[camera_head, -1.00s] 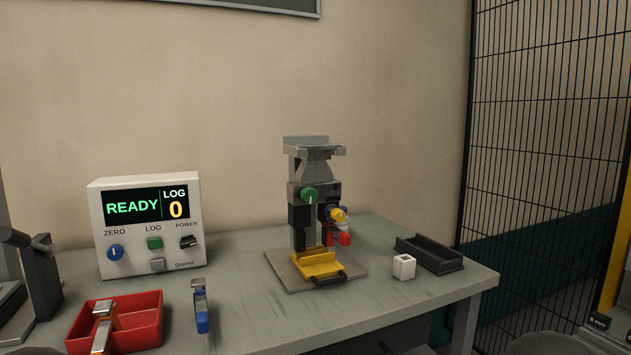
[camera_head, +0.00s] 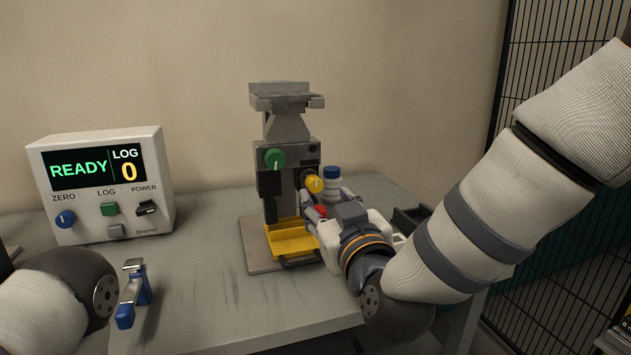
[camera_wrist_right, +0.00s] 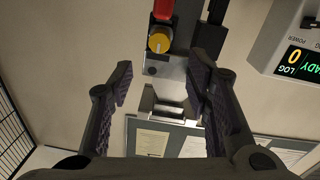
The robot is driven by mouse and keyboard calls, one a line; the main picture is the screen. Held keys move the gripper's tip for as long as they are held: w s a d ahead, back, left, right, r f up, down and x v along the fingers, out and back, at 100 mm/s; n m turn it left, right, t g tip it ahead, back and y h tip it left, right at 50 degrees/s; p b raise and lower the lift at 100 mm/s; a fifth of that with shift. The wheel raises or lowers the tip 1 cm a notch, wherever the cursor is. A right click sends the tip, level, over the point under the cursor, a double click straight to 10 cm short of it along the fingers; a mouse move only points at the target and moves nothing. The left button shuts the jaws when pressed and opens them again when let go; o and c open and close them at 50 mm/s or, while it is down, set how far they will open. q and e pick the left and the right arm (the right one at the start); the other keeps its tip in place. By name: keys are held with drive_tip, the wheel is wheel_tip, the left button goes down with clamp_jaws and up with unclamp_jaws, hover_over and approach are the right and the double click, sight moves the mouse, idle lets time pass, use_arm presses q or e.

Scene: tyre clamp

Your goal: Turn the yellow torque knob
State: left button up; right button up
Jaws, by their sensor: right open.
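The yellow torque knob (camera_head: 314,184) with a pale pointer mark is on the right side of the grey clamp stand (camera_head: 285,150). It also shows in the right wrist view (camera_wrist_right: 160,40), top centre. My right gripper (camera_head: 309,205) is at the stand's right side, close to the knob. In the right wrist view its two fingers (camera_wrist_right: 161,82) are spread apart with nothing between them. The knob appears beyond the fingertips, between their lines; I see no contact. A red part (camera_wrist_right: 164,9) is beside the knob. My left gripper is out of view; only part of that arm shows.
A green knob (camera_head: 275,158) is on the stand, left of the yellow one. A blue-capped bottle (camera_head: 332,180) stands behind my right gripper. A READY box (camera_head: 101,185) and a blue-handled tool (camera_head: 133,293) are left. My right arm partly hides a black tray (camera_head: 408,218).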

sight(316, 186)
drive_tip(key=x, duration=0.2)
drive_tip(key=f+x, duration=0.1)
drive_tip(key=x, duration=0.2)
drive_tip(key=b+x, duration=0.1)
drive_tip(key=x, duration=0.2)
drive_tip(key=shift+f, duration=0.2)
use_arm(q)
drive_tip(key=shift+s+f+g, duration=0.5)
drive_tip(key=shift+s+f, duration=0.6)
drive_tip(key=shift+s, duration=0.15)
use_arm(e)
drive_tip(key=shift+w+a+r, duration=0.1)
drive_tip(key=shift+w+r, duration=0.2)
drive_tip(key=shift+w, duration=0.35)
drive_tip(key=shift+c, duration=0.6)
clamp_jaws()
